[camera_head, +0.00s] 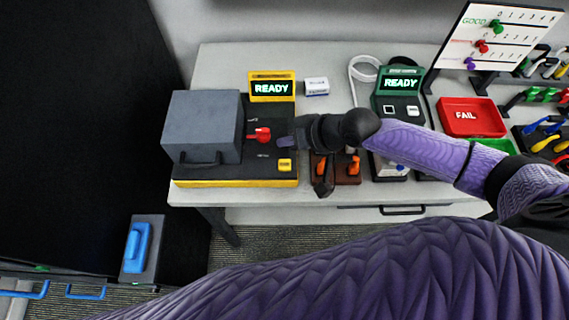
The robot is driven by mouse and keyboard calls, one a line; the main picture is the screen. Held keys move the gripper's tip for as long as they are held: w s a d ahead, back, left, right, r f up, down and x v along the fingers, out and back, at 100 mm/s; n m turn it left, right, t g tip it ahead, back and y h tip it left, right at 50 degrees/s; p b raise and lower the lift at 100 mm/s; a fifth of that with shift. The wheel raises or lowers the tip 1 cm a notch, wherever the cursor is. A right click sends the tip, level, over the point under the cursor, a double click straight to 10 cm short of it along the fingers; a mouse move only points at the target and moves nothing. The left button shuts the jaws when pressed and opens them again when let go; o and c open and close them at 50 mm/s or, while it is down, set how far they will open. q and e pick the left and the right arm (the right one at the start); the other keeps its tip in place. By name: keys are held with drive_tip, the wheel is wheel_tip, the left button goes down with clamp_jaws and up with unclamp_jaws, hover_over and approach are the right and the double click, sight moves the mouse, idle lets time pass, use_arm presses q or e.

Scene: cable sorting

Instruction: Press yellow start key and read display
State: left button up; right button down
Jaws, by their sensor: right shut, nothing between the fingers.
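A black and yellow tester (230,177) stands at the left end of the table, with a grey box-shaped cover (203,125) on its left part. Its display (271,88) at the back reads READY in light letters. A red knob (260,134) sits on its panel. The yellow start key (285,165) is at the panel's front right. My right gripper (284,142) reaches in from the right, shut and empty. In the picture its tip lies just behind the yellow key and right of the red knob. Its height above the panel cannot be told. My left gripper is not in view.
A green-topped tester (400,84), also reading READY, stands right of centre with a white cable beside it. Orange-handled parts (353,166) lie under my right arm. A red FAIL tray (472,117), a score board (500,36) and coloured cables fill the right side. A small white box (316,86) stands behind.

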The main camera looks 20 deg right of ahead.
sight(288, 166)
wheel_tip(288, 166, down, 8)
drive_tip(key=b, duration=0.6)
drive_tip(key=shift+r, duration=0.35)
idle(0.4)
idle(0.8)
drive_tip(key=shift+f, duration=0.45)
